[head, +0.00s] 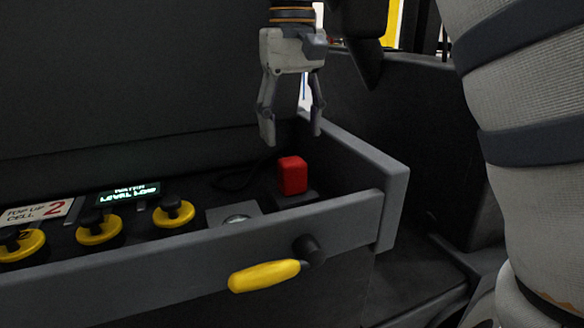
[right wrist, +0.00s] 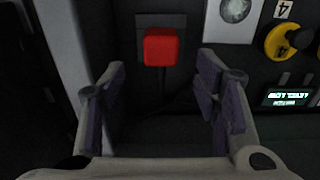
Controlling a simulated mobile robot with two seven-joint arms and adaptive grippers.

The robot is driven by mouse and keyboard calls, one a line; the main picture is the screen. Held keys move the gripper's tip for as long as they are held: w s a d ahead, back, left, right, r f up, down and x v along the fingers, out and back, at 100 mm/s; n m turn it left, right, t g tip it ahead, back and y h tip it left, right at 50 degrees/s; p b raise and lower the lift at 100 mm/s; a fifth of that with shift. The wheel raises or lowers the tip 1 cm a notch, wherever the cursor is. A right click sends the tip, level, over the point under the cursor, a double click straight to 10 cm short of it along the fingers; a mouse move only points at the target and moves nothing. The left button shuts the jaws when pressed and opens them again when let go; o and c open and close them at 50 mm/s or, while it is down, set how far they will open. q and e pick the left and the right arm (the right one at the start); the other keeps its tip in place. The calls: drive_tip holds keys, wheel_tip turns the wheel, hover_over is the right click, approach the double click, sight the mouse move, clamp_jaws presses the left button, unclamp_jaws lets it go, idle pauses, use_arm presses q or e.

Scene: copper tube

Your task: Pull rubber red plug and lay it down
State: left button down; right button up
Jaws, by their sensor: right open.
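The red rubber plug (head: 292,175) is a small red block seated on a dark square base at the right end of the drawer-like panel. It also shows in the right wrist view (right wrist: 161,47), near the top middle. My right gripper (head: 293,137) points down above the plug, apart from it, with its fingers spread and nothing between them. In the right wrist view both fingers (right wrist: 163,88) show, with the plug beyond their tips. My left gripper is not in view.
The panel holds yellow round knobs (head: 174,213), a lit display (head: 128,192), a white label (head: 38,212) and a round disc on a grey plate (head: 236,218). A grey rim (head: 385,190) walls the right side. A yellow handle (head: 264,276) sticks out in front.

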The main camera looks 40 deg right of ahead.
sight(292, 160)
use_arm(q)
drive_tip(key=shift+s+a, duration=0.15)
use_arm(e)
drive_tip(key=shift+s+a, duration=0.2)
wheel_tip(292, 160, down, 9)
drive_tip(key=shift+w+r, duration=0.1)
idle(0.3)
drive_tip(key=shift+d, duration=0.1)
idle(0.8)
clamp_jaws()
drive_tip(key=shift+r, duration=3)
